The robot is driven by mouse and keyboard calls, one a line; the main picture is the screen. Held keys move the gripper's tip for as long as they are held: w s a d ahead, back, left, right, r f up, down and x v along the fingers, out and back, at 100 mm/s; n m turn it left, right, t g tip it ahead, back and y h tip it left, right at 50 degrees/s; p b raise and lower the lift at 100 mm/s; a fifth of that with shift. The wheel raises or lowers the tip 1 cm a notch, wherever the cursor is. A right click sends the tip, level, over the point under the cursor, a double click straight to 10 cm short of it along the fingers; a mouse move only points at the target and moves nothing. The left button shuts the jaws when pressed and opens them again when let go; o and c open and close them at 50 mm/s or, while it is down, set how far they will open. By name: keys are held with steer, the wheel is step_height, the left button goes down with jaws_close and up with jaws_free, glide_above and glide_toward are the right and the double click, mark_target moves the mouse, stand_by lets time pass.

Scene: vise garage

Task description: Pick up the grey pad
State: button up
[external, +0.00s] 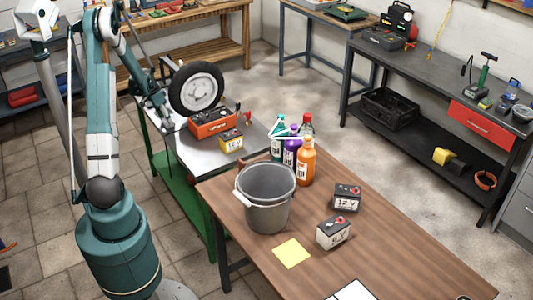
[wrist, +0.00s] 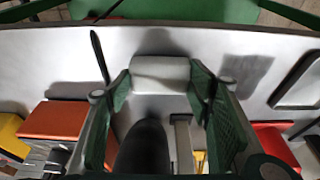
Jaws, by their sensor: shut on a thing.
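The grey pad (wrist: 160,72) is a small, light grey block in the middle of the wrist view. My gripper (wrist: 160,88) is shut on it, with a green finger pad at each side of the block. Behind it lies the pale grey metal top of a green-framed bench. I cannot tell whether the pad touches this surface. In the external view my gripper (external: 164,117) is low over the left end of the metal bench top (external: 190,150). The pad cannot be made out there.
A wheel (external: 197,88), an orange battery (external: 212,124) and a yellow battery (external: 231,140) stand close to the right of my gripper. The wooden table (external: 400,255) holds a grey bucket (external: 265,200), several bottles and two small batteries (external: 346,196) (external: 333,232).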

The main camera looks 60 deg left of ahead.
steer(key=shift+r+p, duration=0.5)
steer(key=shift+r, duration=0.95)
steer(key=shift+d+r, duration=0.25)
steer(key=d+p, duration=0.2)
steer(key=d, duration=1.5)
steer(key=shift+d+f, duration=0.1)
steer(key=shift+d, duration=0.2)
